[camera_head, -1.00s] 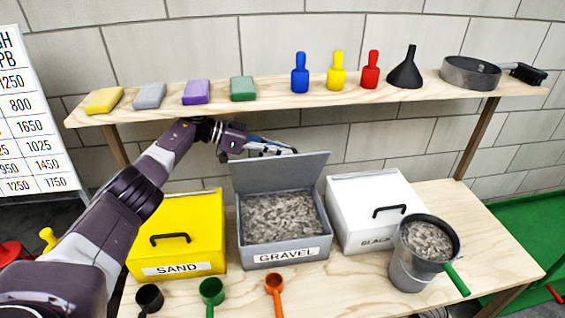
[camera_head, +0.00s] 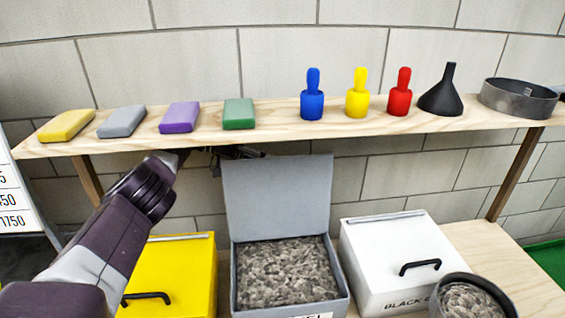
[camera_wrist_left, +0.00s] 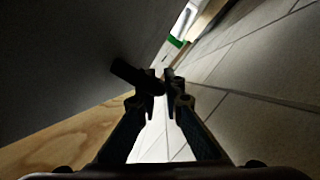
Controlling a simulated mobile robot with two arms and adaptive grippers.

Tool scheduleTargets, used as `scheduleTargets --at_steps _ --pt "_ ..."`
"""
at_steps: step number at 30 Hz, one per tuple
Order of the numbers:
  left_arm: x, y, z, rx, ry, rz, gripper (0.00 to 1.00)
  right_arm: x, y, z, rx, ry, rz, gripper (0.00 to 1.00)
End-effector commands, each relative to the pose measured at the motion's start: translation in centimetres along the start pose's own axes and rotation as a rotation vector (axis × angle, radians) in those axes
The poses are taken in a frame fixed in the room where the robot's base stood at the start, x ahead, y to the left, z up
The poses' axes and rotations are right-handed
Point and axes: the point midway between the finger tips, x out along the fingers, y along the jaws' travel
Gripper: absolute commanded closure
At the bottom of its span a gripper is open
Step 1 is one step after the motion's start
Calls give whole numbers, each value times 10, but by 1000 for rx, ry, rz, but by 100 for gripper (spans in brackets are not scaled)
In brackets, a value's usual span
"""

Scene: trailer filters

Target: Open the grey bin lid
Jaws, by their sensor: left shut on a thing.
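The grey bin (camera_head: 234,280) stands on the table, filled with gravel (camera_head: 285,273). Its grey lid (camera_head: 277,195) is raised to about upright, with its inner face toward me. My left gripper (camera_head: 238,152) is behind the lid's top edge, partly hidden by the lid and under the shelf. In the left wrist view, my left gripper (camera_wrist_left: 162,92) is shut on the black lid handle (camera_wrist_left: 132,73), beside the dark outer face of the lid (camera_wrist_left: 75,65). My right gripper is not in view.
A wooden shelf (camera_head: 270,139) with sponges, bottle-shaped items, a funnel (camera_head: 440,95) and a round pan (camera_head: 518,98) runs above. A yellow bin (camera_head: 180,265) and a white bin (camera_head: 405,250) flank the grey one. A bucket (camera_head: 470,285) stands front right.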

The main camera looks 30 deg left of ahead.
Motion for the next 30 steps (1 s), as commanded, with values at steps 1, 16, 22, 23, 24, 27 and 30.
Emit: scheduleTargets --at_steps 1,16,22,23,24,27,30 --pt "0 0 1 -4 -1 1 100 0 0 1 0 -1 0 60" --pt "0 0 2 -6 -3 2 84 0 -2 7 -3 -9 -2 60" --pt "0 0 2 -5 -3 2 84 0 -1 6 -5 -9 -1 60" --pt "0 0 2 -5 -3 2 84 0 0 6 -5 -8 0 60" --pt "0 0 2 -5 -2 2 84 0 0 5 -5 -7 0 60" --pt "0 0 1 -4 -2 2 84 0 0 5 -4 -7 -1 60" --pt "1 0 -1 7 -2 -3 84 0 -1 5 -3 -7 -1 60"
